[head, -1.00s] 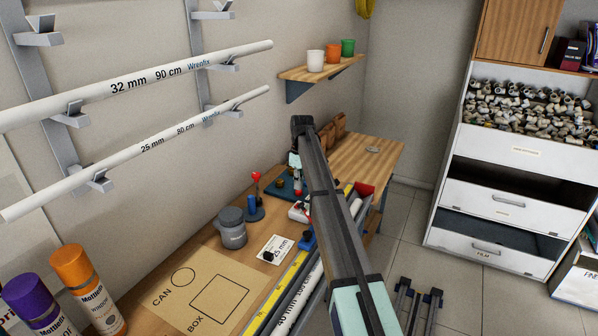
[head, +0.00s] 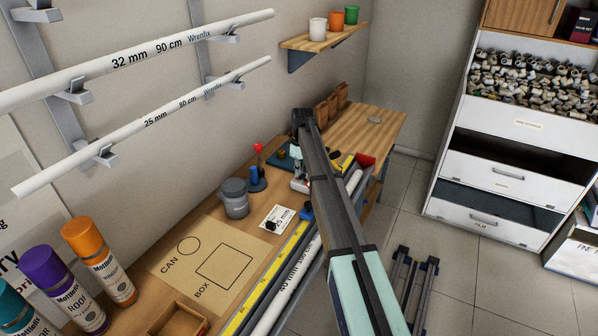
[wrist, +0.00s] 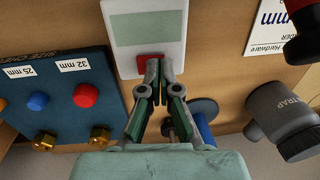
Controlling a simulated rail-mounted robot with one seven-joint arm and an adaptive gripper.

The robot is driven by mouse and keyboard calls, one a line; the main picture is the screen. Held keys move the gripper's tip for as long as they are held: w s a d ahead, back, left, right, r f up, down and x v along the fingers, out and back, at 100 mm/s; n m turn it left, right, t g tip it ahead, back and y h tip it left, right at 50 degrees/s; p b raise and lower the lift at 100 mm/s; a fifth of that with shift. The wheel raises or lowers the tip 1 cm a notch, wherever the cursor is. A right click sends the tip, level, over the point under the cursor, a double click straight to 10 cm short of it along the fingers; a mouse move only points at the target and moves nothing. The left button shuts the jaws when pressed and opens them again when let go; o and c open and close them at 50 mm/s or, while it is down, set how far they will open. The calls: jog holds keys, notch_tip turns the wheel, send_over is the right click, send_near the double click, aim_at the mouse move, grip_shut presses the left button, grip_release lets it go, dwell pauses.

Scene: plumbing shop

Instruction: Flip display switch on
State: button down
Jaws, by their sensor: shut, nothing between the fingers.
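A white box (wrist: 178,42) with a grey-green panel and a red switch (wrist: 150,62) lies on the wooden bench in the wrist view. My gripper (wrist: 159,70) is shut and empty, its fingertips right at the red switch, partly covering it. Whether they touch it, or which way the switch is tipped, I cannot tell. In the head view the white box (head: 299,184) shows only in part beside my arm, which hides much of that spot.
A blue board (wrist: 62,98) with red and blue knobs and brass fittings lies left of my gripper. A grey trap canister (wrist: 282,120) and a blue post (wrist: 204,130) stand to the right. Long pipes (head: 290,290) line the bench's front edge.

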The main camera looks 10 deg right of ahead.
jog(key=shift+s+a+f+b, duration=0.1)
jog(key=shift+s+f+b, duration=0.15)
jog(key=shift+f+b, duration=0.25)
jog(key=shift+w+r+t, duration=0.1)
jog(key=shift+r+t, duration=0.15)
jog(key=shift+t, duration=0.05)
jog(key=shift+w, duration=0.15)
jog(key=shift+w+d+r+p, duration=0.1)
jog(key=shift+w+d+p, duration=0.25)
jog(key=shift+w+d, duration=0.2)
jog(key=shift+r+p, duration=0.3)
jog(key=shift+r, duration=0.2)
notch_tip(320, 180, up, 13)
jog(key=w+d+b, duration=0.1)
jog(key=b, duration=0.1)
jog(key=shift+w, duration=0.15)
